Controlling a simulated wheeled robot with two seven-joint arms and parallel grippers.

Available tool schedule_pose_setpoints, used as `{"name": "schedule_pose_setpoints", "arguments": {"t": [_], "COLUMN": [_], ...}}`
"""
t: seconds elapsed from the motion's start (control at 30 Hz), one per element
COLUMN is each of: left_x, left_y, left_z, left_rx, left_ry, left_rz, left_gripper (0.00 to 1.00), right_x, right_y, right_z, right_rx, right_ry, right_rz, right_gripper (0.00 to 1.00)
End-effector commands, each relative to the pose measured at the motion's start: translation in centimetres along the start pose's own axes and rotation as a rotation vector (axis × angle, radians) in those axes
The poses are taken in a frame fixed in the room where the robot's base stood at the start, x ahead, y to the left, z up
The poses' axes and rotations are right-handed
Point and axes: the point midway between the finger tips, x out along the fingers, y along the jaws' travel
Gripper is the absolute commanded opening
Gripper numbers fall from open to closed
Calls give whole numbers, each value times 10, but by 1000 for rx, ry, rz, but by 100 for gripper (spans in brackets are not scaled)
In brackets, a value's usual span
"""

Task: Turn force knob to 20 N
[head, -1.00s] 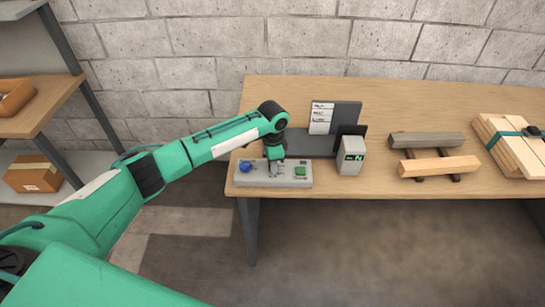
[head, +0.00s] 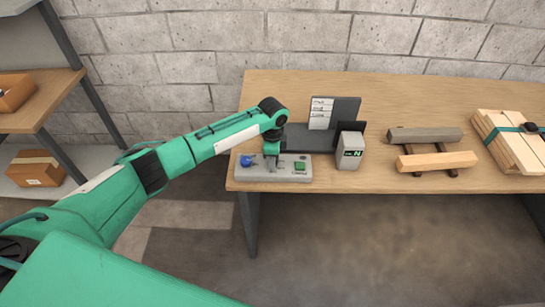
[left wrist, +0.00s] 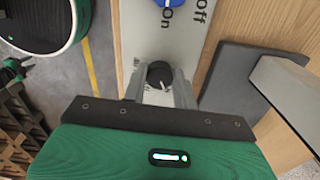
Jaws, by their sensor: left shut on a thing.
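A grey control panel (head: 250,176) lies near the front left of the table. It carries a blue knob (head: 247,160) at its left and a green button (head: 300,165) at its right. My left gripper (head: 271,163) points down over the panel's middle. In the left wrist view, a black knob (left wrist: 159,75) with a pale pointer mark sits between my fingers, which are shut on it. The blue knob (left wrist: 168,2) shows beyond it, with "On" and "off" lettering.
A dark stand with a white card (head: 321,113) stands behind the panel. Grey and tan beams (head: 436,160) lie right of the display box, and strapped boards (head: 515,145) lie farther right. The table's back (head: 420,98) is clear. A shelf (head: 50,110) stands at the left.

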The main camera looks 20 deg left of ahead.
Motion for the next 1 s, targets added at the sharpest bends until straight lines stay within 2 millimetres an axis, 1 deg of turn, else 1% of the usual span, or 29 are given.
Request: {"name": "schedule_pose_setpoints", "arguments": {"t": [0.07, 0.1, 0.17, 0.2, 0.47, 0.57, 0.67, 0.77, 1.0], "left_x": [-1, -1, -1, -1, -1, -7, -20, -41, -96], "left_y": [0, 0, 0, 0, 0, -1, -1, -1, -1], "left_z": [-1, -1, -1, -1, 0, 0, 0, 0, -1], "left_rx": [0, 0, 0, 0, -1, -1, -1, 0, 0], "left_ry": [3, 3, 3, 2, 1, 1, 3, 3, 4], "left_rz": [-1, -1, -1, -1, 0, -1, -3, -4, -4], "left_gripper": [6, 36, 48, 50, 50, 50, 50, 50, 50], "right_x": [0, 0, 0, 0, 0, 2, 4, 8, 17], "right_y": [0, 0, 0, 0, 0, 0, 0, 0, 0], "right_z": [0, 0, 0, 0, 0, 0, 1, 1, 2], "right_rx": [0, 0, 0, 0, 0, 0, 0, -1, -1], "right_ry": [0, 0, 0, 0, 0, 0, 0, 0, 0], "right_rz": [0, 0, 0, 0, 0, 0, 0, 0, 0], "right_gripper": [36, 36, 36, 36, 36, 36, 36, 36, 36]}}
